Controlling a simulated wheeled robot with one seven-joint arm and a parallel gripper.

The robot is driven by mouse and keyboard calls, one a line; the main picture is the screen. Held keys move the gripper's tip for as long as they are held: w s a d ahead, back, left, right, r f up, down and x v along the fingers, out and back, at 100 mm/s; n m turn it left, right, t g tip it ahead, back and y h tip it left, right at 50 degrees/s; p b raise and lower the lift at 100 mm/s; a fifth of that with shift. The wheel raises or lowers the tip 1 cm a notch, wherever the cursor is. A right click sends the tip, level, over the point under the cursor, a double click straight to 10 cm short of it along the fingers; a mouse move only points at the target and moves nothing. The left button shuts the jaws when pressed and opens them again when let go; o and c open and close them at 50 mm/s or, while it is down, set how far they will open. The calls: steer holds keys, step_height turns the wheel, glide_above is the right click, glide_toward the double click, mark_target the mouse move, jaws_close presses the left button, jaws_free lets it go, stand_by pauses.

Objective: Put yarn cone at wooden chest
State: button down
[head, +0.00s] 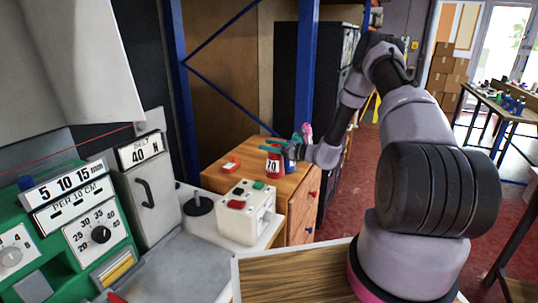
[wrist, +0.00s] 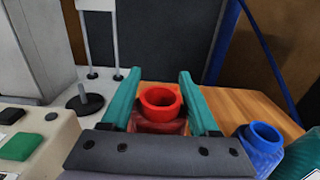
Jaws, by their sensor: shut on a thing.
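The red yarn cone (head: 273,162), with a white number label, is at the wooden chest (head: 298,212), over its top. My gripper (head: 270,146) has teal fingers and is shut on the cone near its upper end. In the wrist view the red cone's hollow round mouth (wrist: 160,101) sits between the two fingertips (wrist: 160,76). The chest's wooden top shows behind it in the wrist view (wrist: 238,101). The cone looks upright. Its base is hidden in the wrist view, and I cannot tell whether it touches the chest top.
A blue hollow piece (wrist: 261,143) stands close right of my gripper, with a teal one (wrist: 303,155) beside it. A small red piece (head: 231,165) lies on the chest top. A white button box (head: 247,212) stands in front. A blue upright (head: 306,70) rises behind.

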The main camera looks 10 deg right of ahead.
steer(key=shift+f, duration=1.9)
steer(key=shift+c, duration=0.7)
jaws_free()
